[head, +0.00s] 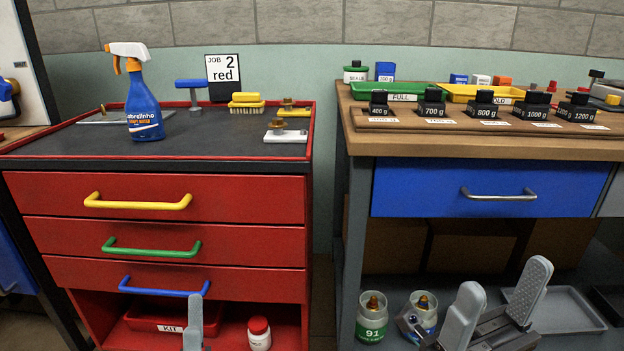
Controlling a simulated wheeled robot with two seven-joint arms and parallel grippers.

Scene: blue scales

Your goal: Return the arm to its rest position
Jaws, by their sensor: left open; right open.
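My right gripper (503,281) is at the lower right, in front of the lower part of the wooden-topped bench. Its two grey fingers stand apart with nothing between them. My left gripper (193,325) shows only as a grey finger at the bottom edge, in front of the open lower shelf of the red cabinet. The rest of it is out of the picture. Neither gripper is seen holding anything.
The red cabinet (170,235) has coloured drawer handles and a spray bottle (142,100) on top. The bench carries several black weights (433,101) and a blue drawer (430,190). Jars (372,318) and a grey tray (565,312) are near my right gripper.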

